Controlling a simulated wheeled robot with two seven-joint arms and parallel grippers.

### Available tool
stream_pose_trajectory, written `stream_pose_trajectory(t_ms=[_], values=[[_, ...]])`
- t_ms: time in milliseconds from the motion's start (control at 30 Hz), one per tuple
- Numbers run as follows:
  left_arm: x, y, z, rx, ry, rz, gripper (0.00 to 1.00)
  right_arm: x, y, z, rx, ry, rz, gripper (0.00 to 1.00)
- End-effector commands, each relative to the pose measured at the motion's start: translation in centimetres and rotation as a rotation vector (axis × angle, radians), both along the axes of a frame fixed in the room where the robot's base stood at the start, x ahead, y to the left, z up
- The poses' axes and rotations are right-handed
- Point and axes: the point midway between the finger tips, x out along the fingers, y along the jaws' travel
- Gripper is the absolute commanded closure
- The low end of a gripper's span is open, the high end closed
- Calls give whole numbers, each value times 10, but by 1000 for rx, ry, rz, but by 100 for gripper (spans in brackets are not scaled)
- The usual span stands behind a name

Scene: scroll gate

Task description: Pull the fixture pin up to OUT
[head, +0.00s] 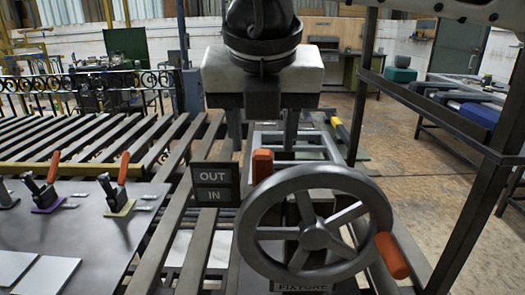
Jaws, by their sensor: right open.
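The fixture pin's orange handle (262,166) stands upright behind the handwheel. To its left is a dark sign (215,186) with OUT above IN. The handle's top is beside the OUT half in the picture. The pin's lower part is hidden by the wheel. My right gripper (263,140) points down from the top middle, its two dark fingers spread. In the picture the fingers are to the left and right above the orange handle; nothing shows between them. I cannot tell the exact depth between fingers and handle. My left gripper is not in view.
A grey handwheel (313,225) with an orange knob (392,255) stands in front of the pin, over a partly hidden FIXTURE label. Slatted rails and a plate (85,225) with orange-handled toggle clamps (120,185) are at left. A dark post frame (465,215) stands at right.

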Motion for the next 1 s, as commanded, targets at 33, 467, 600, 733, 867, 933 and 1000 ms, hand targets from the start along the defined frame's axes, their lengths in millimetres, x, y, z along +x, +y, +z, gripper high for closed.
stream_pose_trajectory(t_ms=[33,467,600,733,867,933,1000], values=[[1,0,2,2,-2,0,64,4,-1,-8,-2,3,-1,53],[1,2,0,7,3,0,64,17,0,-42,0,0,0,53],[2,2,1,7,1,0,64,18,0,-43,0,0,0,53],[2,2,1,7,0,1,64,18,0,-42,0,0,0,72],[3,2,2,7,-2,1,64,17,0,-42,0,0,0,100],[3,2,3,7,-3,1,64,18,0,-42,0,0,0,100],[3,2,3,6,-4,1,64,18,0,-39,0,-1,0,100]])
